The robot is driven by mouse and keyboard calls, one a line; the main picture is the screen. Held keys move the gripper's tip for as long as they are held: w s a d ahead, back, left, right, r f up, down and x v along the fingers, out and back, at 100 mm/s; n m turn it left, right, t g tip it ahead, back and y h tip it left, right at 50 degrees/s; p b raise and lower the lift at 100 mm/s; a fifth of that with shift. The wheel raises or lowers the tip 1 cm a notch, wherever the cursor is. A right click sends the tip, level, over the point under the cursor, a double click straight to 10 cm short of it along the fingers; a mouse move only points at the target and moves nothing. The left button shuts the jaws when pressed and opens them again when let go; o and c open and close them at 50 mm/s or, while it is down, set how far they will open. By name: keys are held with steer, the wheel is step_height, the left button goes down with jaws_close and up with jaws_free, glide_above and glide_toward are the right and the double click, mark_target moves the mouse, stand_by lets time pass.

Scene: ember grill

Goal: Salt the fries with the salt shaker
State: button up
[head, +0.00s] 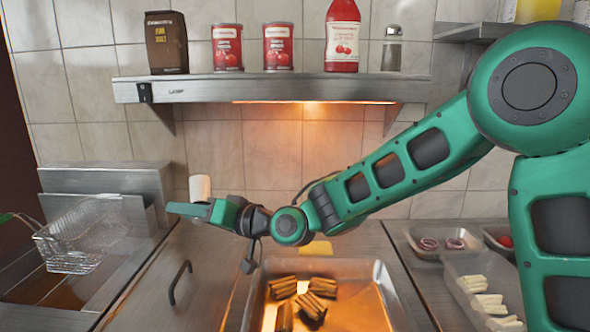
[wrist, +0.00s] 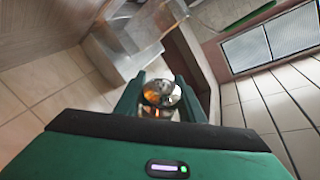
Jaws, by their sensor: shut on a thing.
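My gripper (head: 192,210) is at the left end of my outstretched arm, in front of the tiled wall. It is shut on the salt shaker (head: 199,187), whose pale white body stands up above the fingers in the head view. In the wrist view my gripper (wrist: 160,100) has the shaker's shiny round metal end (wrist: 161,93) between its fingers. The lower part of the shaker is hidden in the head view. The fries (head: 311,305) lie in several brown bundles in a metal tray (head: 393,290), lower right of my gripper. The shaker is not over the tray.
A wall shelf (head: 270,88) above holds a dark bag (head: 166,42), two red cans (head: 227,48), a red bottle (head: 342,36) and another shaker (head: 392,50). A wire fryer basket (head: 82,236) sits left. Bins with pale sticks (head: 490,304) and onion rings (head: 430,243) stand right.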

steer(key=w+d+r+m+h, duration=0.2)
steer(key=d+r+m, duration=0.2)
steer(key=d+m, duration=0.7)
steer(key=w+d+r+m+h, duration=0.1)
steer(key=w+d+r+m, duration=0.2)
steer(key=d+m, duration=0.8)
steer(key=r+m, duration=0.1)
steer(key=m, duration=0.6)
steer(key=shift+r+h, duration=0.3)
steer(key=shift+h, duration=0.1)
steer(key=shift+d, duration=0.1)
